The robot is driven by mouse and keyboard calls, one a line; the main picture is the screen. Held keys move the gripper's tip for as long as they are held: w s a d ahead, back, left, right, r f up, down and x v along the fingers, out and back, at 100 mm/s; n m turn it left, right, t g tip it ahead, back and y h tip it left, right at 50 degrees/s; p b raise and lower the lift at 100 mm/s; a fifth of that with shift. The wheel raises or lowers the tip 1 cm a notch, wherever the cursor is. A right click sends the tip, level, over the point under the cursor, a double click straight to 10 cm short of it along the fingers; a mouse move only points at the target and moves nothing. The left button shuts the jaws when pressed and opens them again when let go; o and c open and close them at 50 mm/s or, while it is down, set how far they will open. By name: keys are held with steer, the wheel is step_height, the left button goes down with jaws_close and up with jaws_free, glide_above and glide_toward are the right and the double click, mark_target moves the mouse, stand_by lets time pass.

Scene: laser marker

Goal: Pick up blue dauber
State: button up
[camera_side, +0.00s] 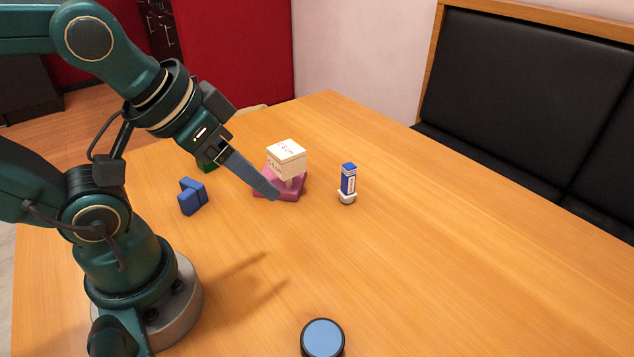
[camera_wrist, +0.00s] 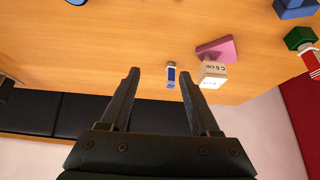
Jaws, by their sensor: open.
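The blue dauber (camera_side: 348,181) stands upright on the table, with a blue and white body and a pale rounded foot. In the wrist view the dauber (camera_wrist: 171,76) shows between my two fingers, closer to the right one. My gripper (camera_side: 272,192) is open and empty. In the side view its tip is left of the dauber, apart from it, and overlaps a pink block. The wrist view also shows my gripper (camera_wrist: 159,74) with its fingers spread. Only one finger is clear in the side view.
A white lettered cube (camera_side: 287,158) rests at the pink block (camera_side: 292,190), close to my fingers. A blue block (camera_side: 192,196) and a partly hidden green block (camera_side: 207,163) are farther left. A round blue-topped disc (camera_side: 322,338) lies at the front. Table right of the dauber is clear.

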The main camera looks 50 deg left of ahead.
steer(key=w+a+r+t+y, duration=0.1)
steer(key=w+a+r+t, duration=0.25)
steer(key=w, duration=0.45)
steer(key=m+t+h, duration=0.3)
steer(key=t, duration=0.2)
glide_above(344, 174)
steer(key=s+d, duration=0.2)
steer(key=s, duration=0.1)
steer(key=f, duration=0.2)
steer(key=shift+n+g+h, duration=0.3)
steer(key=shift+n+g, duration=0.2)
steer(key=shift+g, duration=0.35)
steer(key=shift+s+a+f, duration=0.1)
steer(key=shift+a+f, duration=0.35)
steer(key=shift+f, duration=1.7)
steer(key=shift+s+a+f, duration=0.1)
steer(key=shift+a+f, duration=0.35)
steer(key=shift+f, duration=1.65)
steer(key=shift+s+a+f, duration=0.1)
steer(key=shift+a+f, duration=0.35)
steer(key=shift+f, duration=1.7)
steer(key=shift+x, duration=3.8)
steer(key=shift+r, duration=0.2)
jaws_close()
